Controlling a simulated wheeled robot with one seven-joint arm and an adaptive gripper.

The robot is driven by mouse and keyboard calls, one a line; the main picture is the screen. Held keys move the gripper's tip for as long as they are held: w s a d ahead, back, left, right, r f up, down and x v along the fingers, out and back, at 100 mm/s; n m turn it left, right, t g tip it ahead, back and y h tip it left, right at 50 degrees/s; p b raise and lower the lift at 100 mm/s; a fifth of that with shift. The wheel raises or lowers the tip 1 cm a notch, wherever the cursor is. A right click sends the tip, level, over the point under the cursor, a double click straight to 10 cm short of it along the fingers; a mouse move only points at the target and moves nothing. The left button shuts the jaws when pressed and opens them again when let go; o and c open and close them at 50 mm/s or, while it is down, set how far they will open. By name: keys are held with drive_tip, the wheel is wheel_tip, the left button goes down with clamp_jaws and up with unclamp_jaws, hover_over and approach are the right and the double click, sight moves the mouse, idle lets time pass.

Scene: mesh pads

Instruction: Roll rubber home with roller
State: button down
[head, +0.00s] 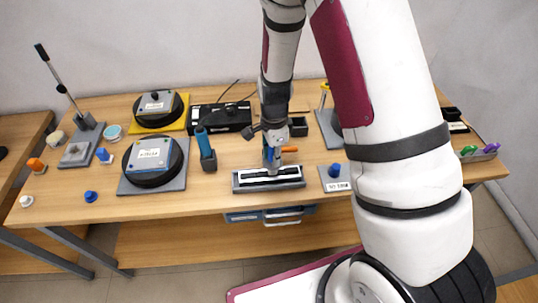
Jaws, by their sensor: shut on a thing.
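My gripper (271,134) points down over the front middle of the bench. It is shut on the upper part of a slim upright tool with blue on it (269,158), which appears to be the roller. The tool's lower end is at or just above a grey rectangular fixture (239,185). A white panel with a dark strip (268,178), probably the rubber, lies in the fixture. I cannot tell whether the tool touches the strip, nor how far the strip is seated.
An orange-ended item (289,149) lies close behind the tool. A blue-handled tool in a dark holder (206,150) stands left, and a grey plate with a blue knob (335,179) sits right. Round black pads (152,181) are farther left. My arm hides part of the right bench.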

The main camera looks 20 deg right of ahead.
drive_tip(key=shift+s+d, duration=0.1)
drive_tip(key=shift+d, duration=0.3)
drive_tip(key=shift+d, duration=0.1)
drive_tip(key=shift+s+d+f, duration=0.15)
drive_tip(key=shift+s+d, duration=0.05)
drive_tip(key=shift+d, duration=0.8)
drive_tip(key=shift+s+d, duration=0.1)
drive_tip(key=shift+d, duration=0.15)
drive_tip(key=shift+s+d+p, duration=0.15)
drive_tip(key=shift+d+p, duration=0.15)
drive_tip(key=shift+d, duration=0.45)
drive_tip(key=shift+d, duration=0.1)
drive_tip(key=shift+s+d+r, duration=0.15)
drive_tip(key=shift+d+r, duration=0.05)
drive_tip(key=shift+d, duration=0.6)
